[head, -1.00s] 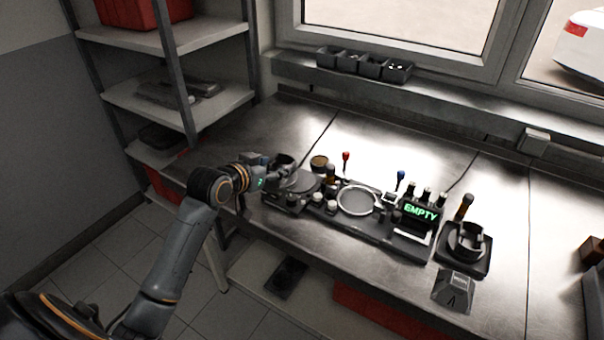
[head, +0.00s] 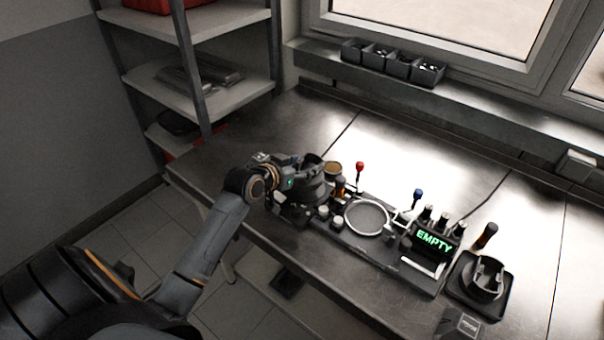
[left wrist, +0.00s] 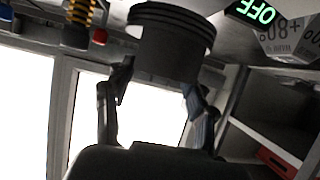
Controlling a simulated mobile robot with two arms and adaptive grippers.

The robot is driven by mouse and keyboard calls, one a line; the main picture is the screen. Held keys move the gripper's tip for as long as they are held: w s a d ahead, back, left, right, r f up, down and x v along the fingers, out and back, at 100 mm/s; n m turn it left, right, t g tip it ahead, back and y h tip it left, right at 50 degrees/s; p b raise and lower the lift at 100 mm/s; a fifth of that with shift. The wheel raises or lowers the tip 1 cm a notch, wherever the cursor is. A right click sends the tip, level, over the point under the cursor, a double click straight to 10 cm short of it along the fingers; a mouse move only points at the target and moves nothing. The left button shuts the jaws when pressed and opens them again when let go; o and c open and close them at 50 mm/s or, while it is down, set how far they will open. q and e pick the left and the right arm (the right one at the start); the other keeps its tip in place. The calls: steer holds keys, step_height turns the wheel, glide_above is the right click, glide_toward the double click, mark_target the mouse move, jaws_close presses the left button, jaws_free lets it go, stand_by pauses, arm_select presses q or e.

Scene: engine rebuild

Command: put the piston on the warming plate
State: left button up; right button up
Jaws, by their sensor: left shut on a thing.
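The piston (left wrist: 170,42) is a dark grey cylinder with ring grooves at one end. In the left wrist view it sits between the two fingers of my left gripper (left wrist: 155,95). In the head view my left gripper (head: 306,168) is shut on the piston (head: 313,163), at the left end of the bench equipment. The warming plate (head: 303,194) shows as a dark round disc below the gripper, partly covered by it. I cannot tell whether the piston touches the plate. My right gripper is not in view.
Right of the plate stand a silver ring (head: 366,217), red and blue knobbed tools, and a green "EMPTY" display (head: 435,240). A dark clamp-like holder (head: 487,280) sits at the right. Small bins (head: 392,63) line the sill. The bench behind is clear.

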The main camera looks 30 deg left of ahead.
arm_select(q)
steer(key=f, duration=0.3)
steer(key=shift+w+f, duration=0.15)
steer(key=shift+w, duration=0.05)
steer(key=shift+f, duration=0.15)
steer(key=o, duration=1.3)
steer(key=shift+f, duration=0.1)
steer(key=shift+o, duration=1.3)
steer(key=shift+s, duration=0.1)
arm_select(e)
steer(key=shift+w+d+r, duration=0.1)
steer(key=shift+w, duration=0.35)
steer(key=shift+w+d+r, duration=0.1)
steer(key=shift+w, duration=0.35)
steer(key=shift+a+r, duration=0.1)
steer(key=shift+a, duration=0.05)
